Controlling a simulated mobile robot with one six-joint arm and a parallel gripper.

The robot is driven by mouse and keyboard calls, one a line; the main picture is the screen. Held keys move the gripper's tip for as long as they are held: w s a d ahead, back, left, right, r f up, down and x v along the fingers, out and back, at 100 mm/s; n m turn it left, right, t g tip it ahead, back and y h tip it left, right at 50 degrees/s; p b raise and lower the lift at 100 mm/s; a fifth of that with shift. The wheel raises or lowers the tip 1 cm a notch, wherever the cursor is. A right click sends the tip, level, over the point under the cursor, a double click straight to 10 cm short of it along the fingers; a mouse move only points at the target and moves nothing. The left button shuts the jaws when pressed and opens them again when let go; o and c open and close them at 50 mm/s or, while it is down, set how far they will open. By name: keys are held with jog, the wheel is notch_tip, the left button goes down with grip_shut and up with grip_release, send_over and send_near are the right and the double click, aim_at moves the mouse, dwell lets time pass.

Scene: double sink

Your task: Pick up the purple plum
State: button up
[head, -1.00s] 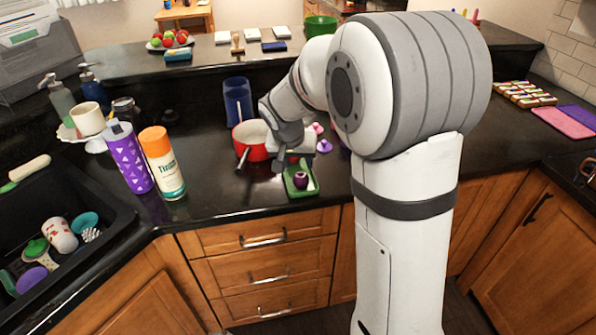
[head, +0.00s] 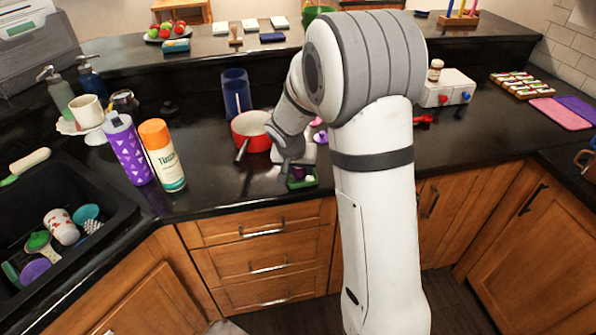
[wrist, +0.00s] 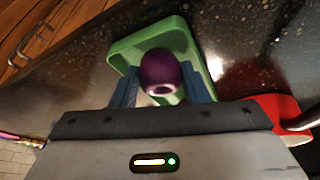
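The purple plum (wrist: 162,75) is dark and round, with a pale spot facing the wrist camera. It sits in or over a small green tray (wrist: 120,50); contact with the tray's floor cannot be told. In the head view the plum (head: 298,172) is partly hidden by my gripper, and the tray (head: 303,183) lies near the counter's front edge. My gripper (wrist: 164,90) points at the tray, its two bluish fingers apart on either side of the plum. Small gaps seem to show between fingers and plum. In the head view the fingertips (head: 289,170) are beside the plum.
A red pot (head: 252,131) with a handle stands close behind the tray, left of my arm. A blue cup (head: 237,93) is behind it. A purple bottle (head: 128,148) and a spray can (head: 162,155) stand to the left. Black counter (head: 230,187) left of the tray is clear.

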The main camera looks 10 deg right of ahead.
jog(key=shift+s+a+r, duration=0.1)
jog(key=shift+s+r, duration=0.05)
jog(key=shift+s, duration=0.05)
jog(key=shift+c, duration=2.4)
jog(key=shift+w, duration=0.1)
